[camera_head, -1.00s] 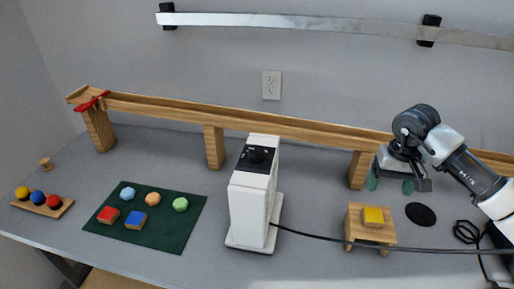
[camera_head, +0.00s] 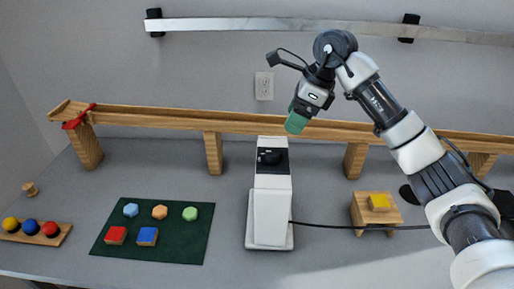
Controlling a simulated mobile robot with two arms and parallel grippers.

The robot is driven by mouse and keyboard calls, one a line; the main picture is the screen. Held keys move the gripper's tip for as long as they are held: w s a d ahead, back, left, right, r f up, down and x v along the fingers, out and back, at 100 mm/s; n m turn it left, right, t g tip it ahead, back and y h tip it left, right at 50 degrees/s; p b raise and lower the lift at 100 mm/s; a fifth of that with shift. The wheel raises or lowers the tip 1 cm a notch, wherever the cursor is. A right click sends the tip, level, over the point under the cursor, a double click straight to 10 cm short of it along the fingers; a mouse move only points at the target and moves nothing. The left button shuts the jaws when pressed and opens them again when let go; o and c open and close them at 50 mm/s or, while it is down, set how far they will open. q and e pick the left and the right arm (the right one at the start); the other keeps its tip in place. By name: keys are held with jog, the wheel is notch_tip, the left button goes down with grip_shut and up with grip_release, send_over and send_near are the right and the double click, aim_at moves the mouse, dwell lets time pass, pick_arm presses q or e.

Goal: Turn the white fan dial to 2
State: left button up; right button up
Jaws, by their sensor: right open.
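The white fan (camera_head: 272,205) stands upright on the table near the middle. Its black dial (camera_head: 271,157) sits on the dark top panel; its setting is too small to read. My right gripper (camera_head: 296,121) is above and slightly right of the dial, apart from it, with green fingertips pointing down and a little left. It is open and I see nothing in it. My left gripper is not in view.
A wooden rail (camera_head: 330,130) on posts runs behind the fan. A green mat (camera_head: 155,228) with several coloured pieces lies left. A small wooden stool (camera_head: 363,215) with a yellow block (camera_head: 379,202) stands right, and a black cable (camera_head: 330,226) crosses there.

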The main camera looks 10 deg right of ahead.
jog(key=p, duration=0.1)
send_over(274, 151)
jog(key=s+d, duration=0.1)
jog(key=d, duration=0.2)
jog(key=f, duration=0.4)
jog(key=shift+a+f, duration=0.2)
jog(key=shift+a, duration=0.05)
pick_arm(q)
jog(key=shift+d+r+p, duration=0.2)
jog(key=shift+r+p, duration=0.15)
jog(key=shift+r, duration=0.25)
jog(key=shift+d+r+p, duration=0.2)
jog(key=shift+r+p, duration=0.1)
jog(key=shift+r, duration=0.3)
pick_arm(e)
jog(key=x, duration=0.6)
jog(key=shift+a+r, duration=0.1)
jog(key=shift+c, duration=0.3)
jog(key=c, duration=0.9)
jog(key=shift+o, duration=0.2)
jog(key=shift+m, duration=0.3)
